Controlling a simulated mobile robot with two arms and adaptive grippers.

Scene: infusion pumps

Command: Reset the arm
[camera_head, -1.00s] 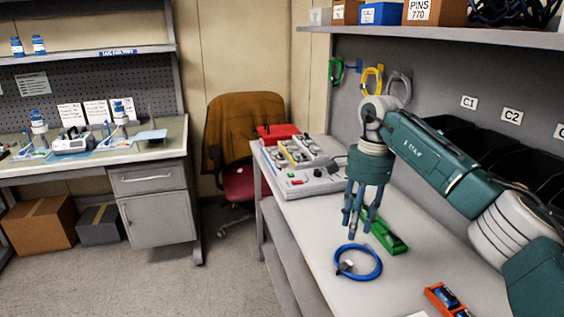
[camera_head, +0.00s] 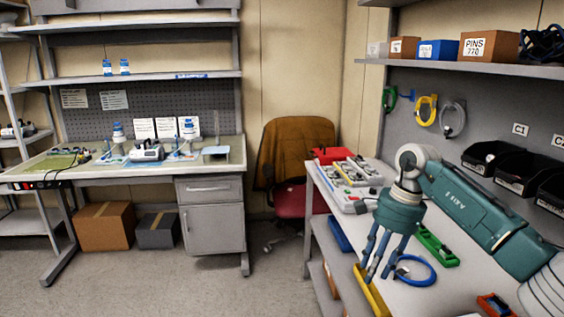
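My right arm comes in from the right. My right gripper (camera_head: 377,272) points down over the front edge of the right workbench (camera_head: 452,286), with its fingers spread and nothing seen between them. A coiled blue cable (camera_head: 431,270) lies on the bench just right of the fingers. A green tool-like item (camera_head: 437,246) lies behind the cable. A grey device with a panel (camera_head: 352,180) stands at the bench's far end. My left gripper is not in view.
Black bins (camera_head: 495,160) line the back of the right bench. An orange item (camera_head: 494,305) lies near its front. A chair (camera_head: 292,160) stands between the benches. The left floor (camera_head: 160,287) is clear.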

